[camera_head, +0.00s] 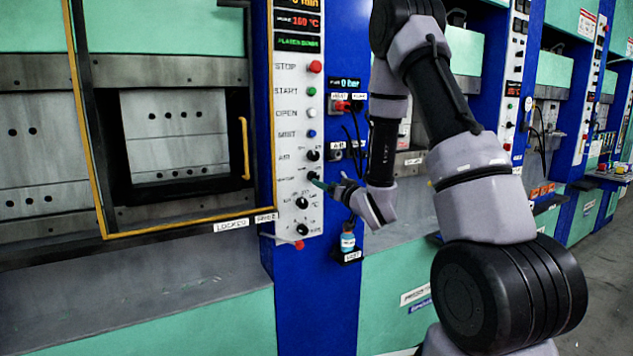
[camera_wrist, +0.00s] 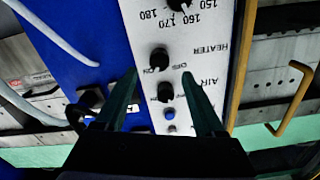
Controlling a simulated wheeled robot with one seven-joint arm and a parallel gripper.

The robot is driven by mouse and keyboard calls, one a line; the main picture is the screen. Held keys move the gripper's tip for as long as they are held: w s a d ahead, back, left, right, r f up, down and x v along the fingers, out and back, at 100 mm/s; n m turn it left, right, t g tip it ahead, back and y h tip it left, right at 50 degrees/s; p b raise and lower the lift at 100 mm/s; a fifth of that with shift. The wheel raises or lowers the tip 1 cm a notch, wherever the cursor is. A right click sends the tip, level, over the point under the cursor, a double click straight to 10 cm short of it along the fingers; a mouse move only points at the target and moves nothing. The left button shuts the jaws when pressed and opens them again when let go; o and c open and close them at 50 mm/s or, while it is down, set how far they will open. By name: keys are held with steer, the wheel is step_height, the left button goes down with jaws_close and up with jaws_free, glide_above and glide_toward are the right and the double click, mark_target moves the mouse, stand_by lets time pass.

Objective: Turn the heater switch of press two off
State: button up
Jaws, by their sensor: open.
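The heater switch is a small black knob (camera_wrist: 159,60) beside the HEATER label on the white control panel (camera_wrist: 225,18), with OFF and ON marks next to it. Which mark it points to is too small to tell. In the head view the heater knob (camera_head: 312,176) sits at my gripper's tip, below the AIR knob. My gripper (camera_wrist: 160,77) is open, with its two dark green fingers apart and nothing held. In the wrist view its tips lie either side of the line of knobs, just short of the heater knob. My gripper (camera_head: 324,186) comes from the right in the head view.
The AIR knob (camera_wrist: 165,92) appears between my fingers, with a blue button (camera_wrist: 171,114) near it. A temperature dial (camera_wrist: 178,5) lies beyond the heater knob. A blue-capped bottle (camera_head: 348,238) and black cables are close by. A yellow-edged press door (camera_head: 245,150) stands left.

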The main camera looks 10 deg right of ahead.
mark_target(313, 177)
steer(key=x, duration=0.6)
steer(key=shift+w, duration=0.1)
jaws_close()
steer(key=shift+d+n, duration=0.1)
steer(key=shift+n, duration=0.3)
steer(key=n, duration=1.1)
steer(key=shift+d, duration=0.1)
stand_by(0.5)
jaws_free()
